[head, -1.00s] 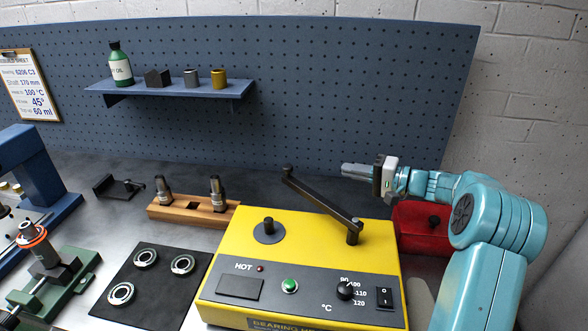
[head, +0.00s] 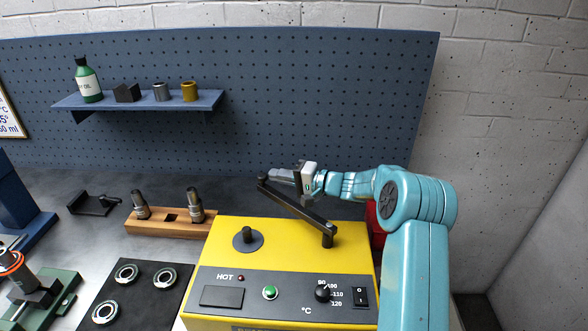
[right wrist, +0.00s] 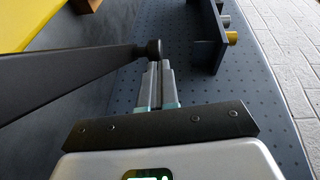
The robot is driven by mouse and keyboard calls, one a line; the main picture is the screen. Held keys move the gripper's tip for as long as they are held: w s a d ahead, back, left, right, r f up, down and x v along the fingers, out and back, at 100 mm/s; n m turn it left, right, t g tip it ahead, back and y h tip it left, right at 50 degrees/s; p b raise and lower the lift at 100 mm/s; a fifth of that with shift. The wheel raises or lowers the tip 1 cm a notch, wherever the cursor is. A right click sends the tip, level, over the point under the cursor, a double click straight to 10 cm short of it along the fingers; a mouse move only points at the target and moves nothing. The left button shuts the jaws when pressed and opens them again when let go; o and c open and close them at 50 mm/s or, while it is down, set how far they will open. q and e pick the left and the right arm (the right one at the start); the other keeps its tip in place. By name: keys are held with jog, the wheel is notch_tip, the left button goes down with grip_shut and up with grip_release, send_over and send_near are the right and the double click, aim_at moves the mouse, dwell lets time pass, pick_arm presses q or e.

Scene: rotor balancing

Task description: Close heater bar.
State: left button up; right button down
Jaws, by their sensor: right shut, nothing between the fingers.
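The yellow bearing heater (head: 300,248) stands on the bench, with a dark bar (head: 298,210) pivoted on a post at its right rear. The bar is swung out, its free end with a small knob pointing to the back left, off the round post (head: 247,238) on the heater's left. My right gripper (head: 277,175) is shut and empty, close behind the bar's knobbed end. In the right wrist view the bar (right wrist: 75,75) runs in from the left, and its knob (right wrist: 153,49) is just beyond the fingertips (right wrist: 155,68); contact is unclear. My left gripper is not in view.
A wooden block (head: 172,221) with metal pieces stands left of the heater. A black mat (head: 137,300) with three bearings lies at the front left. A shelf (head: 140,102) hangs on the pegboard behind. A red box (head: 376,222) is partly hidden behind my right arm.

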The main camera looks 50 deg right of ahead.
jog(key=shift+a+f, duration=0.1)
jog(key=shift+a, duration=0.1)
dwell(0.3)
jog(key=shift+w+a+y+b, duration=0.1)
jog(key=shift+a+y+b, duration=0.2)
jog(key=shift+a+b, duration=0.05)
dwell(0.3)
jog(key=shift+a+f+n+g+y+b, duration=0.15)
jog(key=shift+a+n+g+y+b, duration=0.15)
jog(key=shift+a+n+y+b, duration=0.3)
jog(key=a+n+g+y+b, duration=0.1)
jog(key=a+y, duration=0.1)
jog(key=a, duration=0.1)
jog(key=s+a+n+g+y+b, duration=0.1)
jog(key=a+n+g+y+b, duration=0.1)
jog(key=a, duration=0.1)
jog(key=a+n+g+y+b, duration=0.1)
jog(key=a+n+y+b, duration=0.1)
jog(key=a, duration=0.1)
jog(key=shift+s+g, duration=0.35)
jog(key=shift+g, duration=0.05)
jog(key=shift+s+a+n+g+y+b, duration=0.45)
jog(key=shift+s+a+n+g+y, duration=0.1)
jog(key=shift+a+n+g, duration=0.25)
jog(key=shift+a, duration=0.1)
